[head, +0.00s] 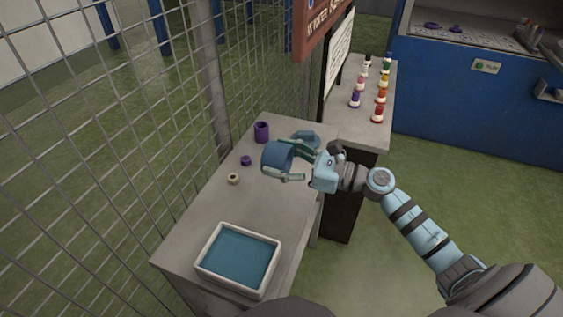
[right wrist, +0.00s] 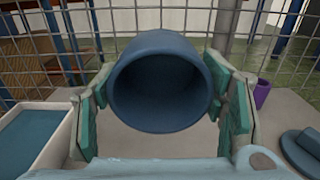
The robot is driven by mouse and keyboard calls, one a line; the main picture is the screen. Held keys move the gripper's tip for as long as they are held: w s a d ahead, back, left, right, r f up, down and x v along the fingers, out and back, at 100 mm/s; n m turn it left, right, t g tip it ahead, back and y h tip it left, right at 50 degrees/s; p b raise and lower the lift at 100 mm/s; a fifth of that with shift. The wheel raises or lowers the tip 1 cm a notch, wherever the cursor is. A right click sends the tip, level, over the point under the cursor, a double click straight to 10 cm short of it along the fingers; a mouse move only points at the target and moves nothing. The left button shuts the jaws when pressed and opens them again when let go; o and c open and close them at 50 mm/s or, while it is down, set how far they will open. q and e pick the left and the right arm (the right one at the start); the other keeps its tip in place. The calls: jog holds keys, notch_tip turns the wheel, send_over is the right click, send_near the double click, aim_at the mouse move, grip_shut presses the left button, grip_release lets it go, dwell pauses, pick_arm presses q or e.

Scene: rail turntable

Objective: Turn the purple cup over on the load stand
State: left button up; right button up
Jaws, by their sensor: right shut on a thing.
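The purple cup (head: 262,134) stands upright at the far end of the grey table, near the mesh fence. It also shows at the right of the right wrist view (right wrist: 262,94). My right gripper (head: 284,162) is shut on a larger blue cup (head: 276,157), not on the purple one, and holds it above the table. In the right wrist view the blue cup (right wrist: 160,84) lies sideways between the fingers, its open mouth facing the camera. I cannot tell which surface is the load stand. My left gripper is not in view.
A blue lid-like piece (head: 308,136) lies on the table behind my right gripper. A small purple piece (head: 246,160) and a beige ring (head: 233,179) lie to the left. A white tray with a blue inside (head: 207,262) is at the near end. Several bottles (head: 377,114) stand beyond.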

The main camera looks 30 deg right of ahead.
notch_tip(320, 180, down, 9)
jog(key=b, duration=0.7)
jog(key=shift+f+b, duration=0.2)
jog(key=shift+b, duration=0.15)
jog(key=shift+f, duration=0.2)
jog(key=shift+f+b, duration=0.1)
jog(key=shift+b, duration=0.2)
